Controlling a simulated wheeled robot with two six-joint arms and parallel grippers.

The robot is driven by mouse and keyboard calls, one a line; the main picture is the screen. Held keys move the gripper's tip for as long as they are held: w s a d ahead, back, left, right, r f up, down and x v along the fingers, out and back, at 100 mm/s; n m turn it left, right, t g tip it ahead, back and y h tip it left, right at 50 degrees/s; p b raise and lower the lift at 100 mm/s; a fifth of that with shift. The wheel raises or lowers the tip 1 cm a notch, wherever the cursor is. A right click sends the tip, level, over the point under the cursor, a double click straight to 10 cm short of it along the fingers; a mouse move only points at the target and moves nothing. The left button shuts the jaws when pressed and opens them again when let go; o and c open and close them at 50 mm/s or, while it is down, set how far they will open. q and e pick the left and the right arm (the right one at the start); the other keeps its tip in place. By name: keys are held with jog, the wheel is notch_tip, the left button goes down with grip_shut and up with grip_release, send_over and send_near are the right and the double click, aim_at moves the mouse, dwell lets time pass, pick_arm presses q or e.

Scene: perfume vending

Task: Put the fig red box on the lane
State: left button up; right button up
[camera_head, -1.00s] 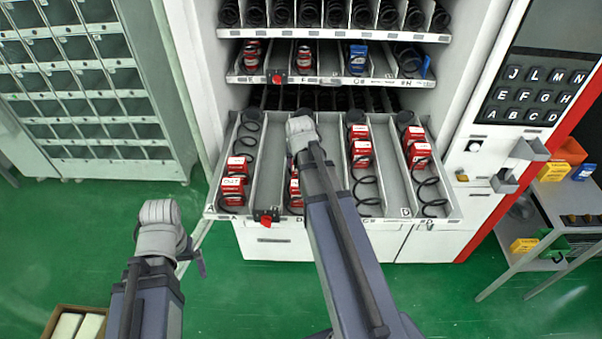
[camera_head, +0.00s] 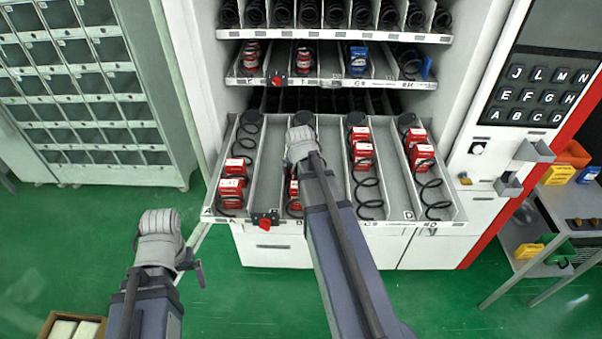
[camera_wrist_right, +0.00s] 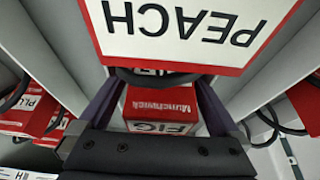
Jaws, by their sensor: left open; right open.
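A red box (camera_head: 294,188) partly shows beside that arm in a lane. My left gripper (camera_head: 190,267) is open and empty, low in front of the tray.
Other tray lanes hold red boxes (camera_head: 422,154) and black spirals (camera_head: 370,190). Thin dividers separate the lanes. Shelves with spirals hang above the tray. A keypad panel (camera_head: 530,98) and a small side table (camera_head: 560,230) stand right. Green floor (camera_head: 230,300) is open in front.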

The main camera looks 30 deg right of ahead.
jog(key=p+v, duration=1.1)
jog(key=v, duration=0.1)
jog(key=shift+r, duration=0.2)
jog(key=shift+f, duration=0.1)
